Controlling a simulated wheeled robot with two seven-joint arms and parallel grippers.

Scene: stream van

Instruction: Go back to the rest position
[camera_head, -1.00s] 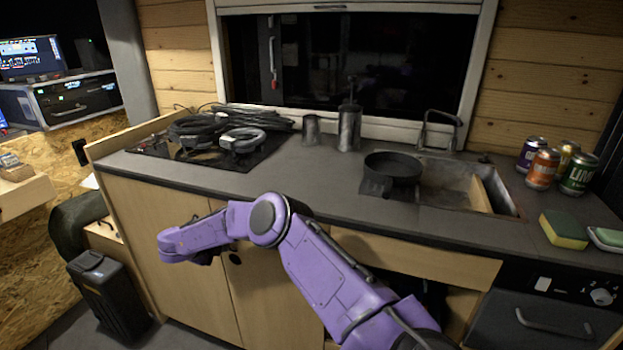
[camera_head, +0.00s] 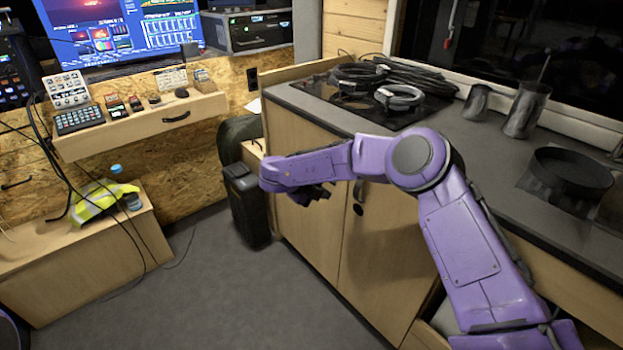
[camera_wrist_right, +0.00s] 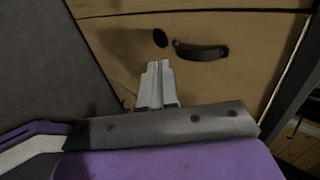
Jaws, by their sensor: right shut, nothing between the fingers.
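My purple right arm comes in from the lower right in the head view and is bent at the elbow in front of the counter. My right gripper (camera_head: 314,194) shows only as a small dark part under the forearm's end, close to the wooden cabinet front (camera_head: 381,240). In the right wrist view the gripper (camera_wrist_right: 157,66) has its pale fingers together and empty, pointing toward a wooden panel with a dark handle (camera_wrist_right: 200,51) and a round black hole (camera_wrist_right: 160,37). My left gripper is not in view.
The counter (camera_head: 455,140) carries coiled cables (camera_head: 400,97), two metal vessels and a dark pan (camera_head: 571,170). A black bin (camera_head: 247,205) stands by the cabinet. A desk shelf (camera_head: 140,120) and low box with a yellow vest (camera_head: 100,198) are left. Grey floor (camera_head: 220,290) between is clear.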

